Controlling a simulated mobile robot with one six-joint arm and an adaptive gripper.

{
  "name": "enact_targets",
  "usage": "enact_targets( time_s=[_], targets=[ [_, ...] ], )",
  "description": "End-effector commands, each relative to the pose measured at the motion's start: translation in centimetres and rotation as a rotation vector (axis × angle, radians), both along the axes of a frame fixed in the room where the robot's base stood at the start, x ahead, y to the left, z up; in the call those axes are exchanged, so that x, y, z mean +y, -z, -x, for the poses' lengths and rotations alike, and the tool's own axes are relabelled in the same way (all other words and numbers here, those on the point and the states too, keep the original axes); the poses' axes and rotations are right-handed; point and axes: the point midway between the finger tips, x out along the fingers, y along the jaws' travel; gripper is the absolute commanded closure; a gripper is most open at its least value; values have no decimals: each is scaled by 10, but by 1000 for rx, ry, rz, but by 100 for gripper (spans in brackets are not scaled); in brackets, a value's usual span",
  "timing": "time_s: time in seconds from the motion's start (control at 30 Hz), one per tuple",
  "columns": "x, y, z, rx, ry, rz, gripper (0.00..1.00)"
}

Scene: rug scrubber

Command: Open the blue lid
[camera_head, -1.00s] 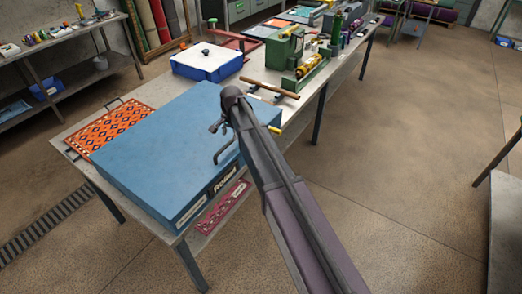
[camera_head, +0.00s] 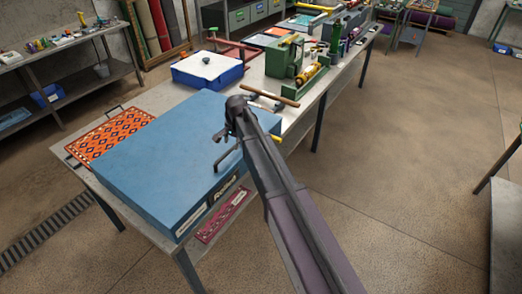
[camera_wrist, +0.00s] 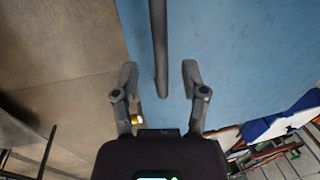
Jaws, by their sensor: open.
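The blue lid (camera_head: 165,145) is the broad flat top of a large blue box at the near end of the workbench, and it looks closed. It also fills much of the wrist view (camera_wrist: 235,60). A dark curved handle (camera_head: 226,161) stands out at its near right side. My gripper (camera_head: 219,136) is over that side of the lid, close to the handle, and partly hidden by my arm. In the wrist view my gripper (camera_wrist: 160,78) is open. A dark bar, apparently the handle (camera_wrist: 159,45), reaches between its fingers without visible contact.
An orange patterned rug piece (camera_head: 108,138) lies left of the box. A blue-and-white case (camera_head: 207,70), a wooden-handled bar (camera_head: 270,95) and a green machine (camera_head: 287,57) stand behind it. The floor (camera_head: 420,150) to the right is open.

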Motion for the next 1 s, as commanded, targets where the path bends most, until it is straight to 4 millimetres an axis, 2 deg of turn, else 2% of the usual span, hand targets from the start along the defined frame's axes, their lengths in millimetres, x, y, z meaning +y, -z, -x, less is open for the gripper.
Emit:
enact_targets(
  time_s=[0.03,1.0],
  targets=[
    [-1,-9,1,0,0,0,43],
    [-13,-87,11,0,0,0,43]
  ],
)
